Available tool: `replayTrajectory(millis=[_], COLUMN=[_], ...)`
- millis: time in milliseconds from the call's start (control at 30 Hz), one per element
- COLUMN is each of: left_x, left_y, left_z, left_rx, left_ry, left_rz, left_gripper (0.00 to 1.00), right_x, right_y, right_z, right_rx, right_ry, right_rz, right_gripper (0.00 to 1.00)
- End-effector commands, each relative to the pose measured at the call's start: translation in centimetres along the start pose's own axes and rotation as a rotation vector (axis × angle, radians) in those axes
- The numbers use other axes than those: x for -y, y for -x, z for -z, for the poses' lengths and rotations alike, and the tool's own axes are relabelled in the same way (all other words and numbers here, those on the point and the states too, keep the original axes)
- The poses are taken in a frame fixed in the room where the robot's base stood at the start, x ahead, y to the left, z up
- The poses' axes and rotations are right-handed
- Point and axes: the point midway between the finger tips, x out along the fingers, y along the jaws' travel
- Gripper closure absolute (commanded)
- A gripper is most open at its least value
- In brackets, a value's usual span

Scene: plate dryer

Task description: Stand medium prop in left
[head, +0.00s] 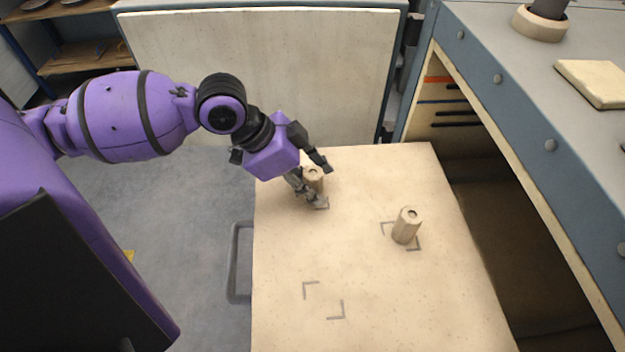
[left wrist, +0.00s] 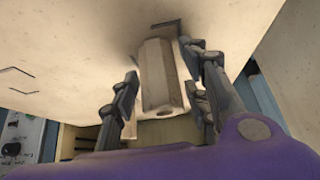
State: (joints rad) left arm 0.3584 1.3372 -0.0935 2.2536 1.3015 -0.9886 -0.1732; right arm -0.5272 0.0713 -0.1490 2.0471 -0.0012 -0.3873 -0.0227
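One beige prop (head: 313,176) stands upright on the pale board (head: 290,240) at its back left, partly hidden by my left gripper. My left gripper (head: 322,185) is open, with one finger on each side of this prop. In the left wrist view the prop (left wrist: 158,72) stands between the fingers of the left gripper (left wrist: 165,85), with a gap at the left finger; whether the right finger touches it I cannot tell. A second beige prop (head: 406,225) stands upright inside corner marks at the right. I cannot tell which prop is medium. My right gripper is out of view.
Empty corner marks (head: 323,300) lie at the board's front. A grey handle (head: 236,262) sticks out at its left edge. A blue-edged counter (head: 520,90) rises on the right with a beige block (head: 595,84) on it. A pale panel (head: 260,70) stands behind.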

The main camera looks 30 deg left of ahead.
Motion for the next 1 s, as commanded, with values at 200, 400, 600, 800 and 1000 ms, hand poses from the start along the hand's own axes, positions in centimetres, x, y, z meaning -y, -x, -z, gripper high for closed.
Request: replayTrajectory(millis=[200,400,600,800,1000], left_x=[0.0,0.0,0.0,0.0,0.0], left_y=[0.0,0.7,4.2,8.2,11.1], left_z=[0.0,0.0,0.1,0.2,0.2], left_rx=[0.000,0.002,0.004,0.001,-0.001], left_ry=[0.000,0.001,0.000,0.001,0.002], left_rz=[0.000,0.001,0.003,0.002,0.001], left_gripper=[0.52,0.52,0.52,0.52,0.52], right_x=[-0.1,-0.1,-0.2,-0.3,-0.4], right_y=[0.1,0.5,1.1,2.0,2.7], right_z=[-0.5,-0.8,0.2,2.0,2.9], right_rx=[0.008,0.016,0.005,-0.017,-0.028], right_ry=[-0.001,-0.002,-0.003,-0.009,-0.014], right_rz=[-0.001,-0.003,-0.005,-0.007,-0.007], right_gripper=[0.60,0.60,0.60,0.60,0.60])
